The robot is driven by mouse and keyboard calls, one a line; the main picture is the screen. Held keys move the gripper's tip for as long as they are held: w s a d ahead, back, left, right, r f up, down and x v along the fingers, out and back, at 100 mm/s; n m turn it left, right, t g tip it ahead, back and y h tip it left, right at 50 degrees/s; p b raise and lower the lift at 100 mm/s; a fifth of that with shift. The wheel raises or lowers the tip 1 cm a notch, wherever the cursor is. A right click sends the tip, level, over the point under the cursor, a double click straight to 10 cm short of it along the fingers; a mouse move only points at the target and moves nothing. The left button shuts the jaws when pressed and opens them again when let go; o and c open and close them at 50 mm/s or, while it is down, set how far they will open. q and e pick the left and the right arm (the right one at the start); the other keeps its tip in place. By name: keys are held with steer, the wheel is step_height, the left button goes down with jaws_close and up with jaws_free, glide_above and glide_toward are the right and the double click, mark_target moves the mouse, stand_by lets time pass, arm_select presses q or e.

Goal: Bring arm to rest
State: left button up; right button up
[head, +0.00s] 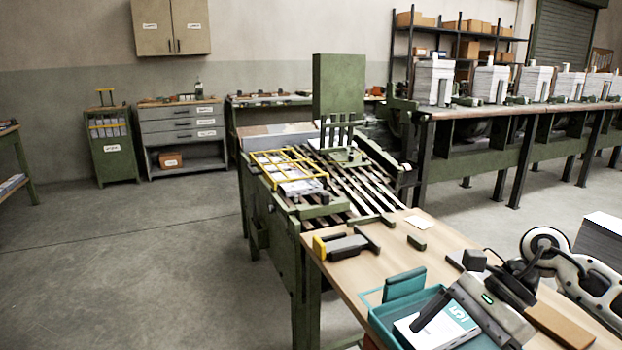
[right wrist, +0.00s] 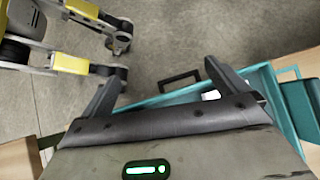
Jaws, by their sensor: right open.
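My right arm (head: 575,275) comes in from the right in the head view, bent over the near worktable (head: 385,260). Its right gripper (head: 443,293) is above the teal tray (head: 375,318), with its two dark fingers spread apart and nothing between them. In the right wrist view the right gripper (right wrist: 162,70) is also open and empty, with the teal tray's rim (right wrist: 180,96) and grey floor beyond the fingers. A white and teal printed booklet (head: 460,318) lies in the tray, partly hidden by the gripper. My left gripper does not show in the head view.
A white paper stack (head: 600,240) stands right of my arm. A green machine with slatted rails (head: 350,185) and a yellow frame (head: 290,165) adjoins the table. Floor at the left is clear.

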steer(key=s+a+r+m+t+y+p, duration=0.1)
steer(key=a+r+m+t+y+p, duration=0.15)
steer(key=a+m+t+y, duration=0.7)
steer(key=s+a+r+m+t+y+p, duration=0.1)
steer(key=a+r+m+t, duration=0.3)
steer(key=m, duration=1.2)
arm_select(q)
steer(key=p, duration=0.1)
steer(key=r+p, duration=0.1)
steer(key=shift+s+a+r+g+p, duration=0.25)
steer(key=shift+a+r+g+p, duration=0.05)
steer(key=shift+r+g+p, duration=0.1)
arm_select(e)
steer(key=s+d+f+m+h, duration=0.2)
steer(key=f+m+h, duration=0.3)
steer(key=m, duration=0.5)
steer(key=s+d+f+m+h, duration=0.3)
steer(key=s+f+m+h, duration=0.2)
steer(key=f+m, duration=0.2)
steer(key=s+d+f+m+h, duration=0.2)
steer(key=s+f+m+h, duration=0.2)
steer(key=f+m, duration=0.3)
steer(key=m+g+h, duration=0.1)
steer(key=m, duration=0.4)
steer(key=shift+d+m, duration=0.2)
steer(key=shift+m, duration=0.15)
